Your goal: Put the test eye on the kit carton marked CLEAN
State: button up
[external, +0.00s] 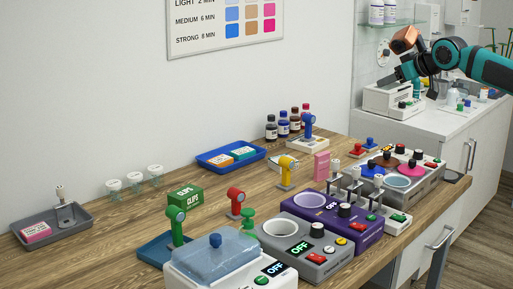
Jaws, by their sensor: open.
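My gripper (403,70) is at the upper right, raised in front of the white side counter and far from the wooden table's items. It is open and appears empty. I cannot tell which item is the test eye. Upright pieces with round heads stand on the table: green (177,222), red (236,202), yellow (286,171) and blue (308,125). No carton legibly reads CLEAN. A pink carton (322,166) stands mid-table. Small orange (215,158) and teal (243,152) boxes lie in a blue tray (205,164). A pink-topped box (36,231) lies in a grey tray (82,221).
A green CLIPS box (184,197) stands near the green piece. Machines reading OFF fill the front: white with a clear cover (208,258), grey (317,248) and purple (352,230). Dark bottles (283,124) stand at the back. Bare wood (85,262) lies at left front.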

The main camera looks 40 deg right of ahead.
jog(key=s+a+f+t, duration=0.1)
jog(key=s+f, duration=0.4)
jog(key=s, duration=0.5)
jog(key=s+a+f+t, duration=0.1)
jog(key=s+f+t, duration=0.3)
jog(key=s, duration=0.7)
jog(key=shift+s+a+f+t+y, duration=0.3)
jog(key=shift+f, duration=0.35)
